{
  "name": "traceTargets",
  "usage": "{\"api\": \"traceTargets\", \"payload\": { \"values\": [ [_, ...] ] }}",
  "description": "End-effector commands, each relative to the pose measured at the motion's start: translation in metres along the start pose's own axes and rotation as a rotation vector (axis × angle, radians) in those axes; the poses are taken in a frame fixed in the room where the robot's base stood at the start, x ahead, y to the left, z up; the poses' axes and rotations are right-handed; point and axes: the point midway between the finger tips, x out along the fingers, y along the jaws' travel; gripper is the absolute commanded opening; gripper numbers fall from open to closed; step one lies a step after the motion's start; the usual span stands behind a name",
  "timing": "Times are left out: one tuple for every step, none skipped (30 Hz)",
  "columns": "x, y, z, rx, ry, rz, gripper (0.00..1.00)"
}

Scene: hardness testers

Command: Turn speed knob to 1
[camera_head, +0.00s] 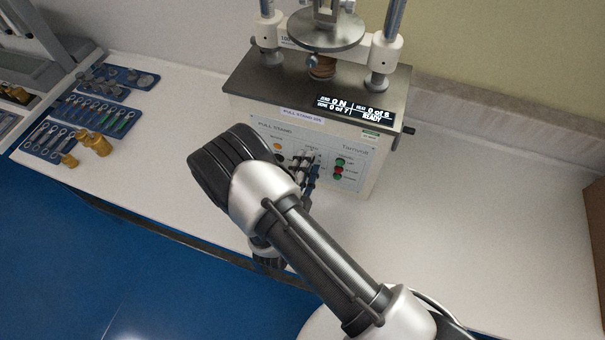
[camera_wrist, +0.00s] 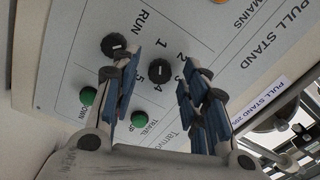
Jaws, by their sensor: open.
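The pull stand's front panel (camera_head: 268,128) faces my gripper (camera_head: 307,166), which covers the panel's middle in the head view. In the wrist view the panel (camera_wrist: 215,62) appears turned on its side. The speed knob (camera_wrist: 160,74) is a round black dial with a pale mark, ringed by printed numbers; 1, 2, 4 and 5 are readable. Its exact setting is hard to tell. My gripper also shows in the wrist view (camera_wrist: 161,59), open, with one blue-padded finger on each side of this knob. I see a gap on both sides; nothing is held.
A second black knob (camera_wrist: 114,45) by the word RUN sits close to the left finger. Green buttons (camera_wrist: 88,95) lie near that finger. The pull stand (camera_head: 315,85) stands on a white bench (camera_head: 475,190). Wrenches and brass fittings (camera_head: 93,143) lie at left.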

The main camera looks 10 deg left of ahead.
Motion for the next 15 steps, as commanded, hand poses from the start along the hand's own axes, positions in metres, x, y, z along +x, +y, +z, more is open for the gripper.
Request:
{"api": "traceTargets", "payload": {
  "values": [
    [-0.005, 0.000, 0.001, -0.002, -0.003, 0.000, 0.41],
    [-0.009, 0.000, 0.001, -0.002, -0.003, 0.000, 0.41],
    [-0.015, 0.000, 0.002, -0.001, -0.006, -0.001, 0.41],
    [-0.021, 0.000, 0.002, -0.002, -0.005, -0.001, 0.41],
    [-0.027, 0.000, 0.002, -0.003, -0.007, -0.002, 0.41],
    [-0.035, 0.000, 0.002, -0.003, -0.008, -0.001, 0.41],
    [-0.042, 0.000, 0.002, -0.002, -0.008, -0.001, 0.41],
    [-0.049, 0.000, 0.002, -0.003, -0.009, -0.002, 0.41],
    [-0.058, 0.000, 0.002, -0.003, -0.009, -0.001, 0.41],
    [-0.065, 0.000, 0.002, -0.003, -0.008, -0.001, 0.41],
    [-0.071, 0.000, 0.002, -0.003, -0.008, -0.002, 0.41],
    [-0.079, 0.000, 0.002, -0.003, -0.008, -0.003, 0.41],
    [-0.084, 0.000, 0.002, -0.002, -0.008, -0.002, 0.41],
    [-0.089, 0.000, 0.002, -0.002, -0.006, -0.002, 0.41],
    [-0.096, 0.000, 0.001, -0.001, -0.006, -0.001, 0.41]
  ]
}}
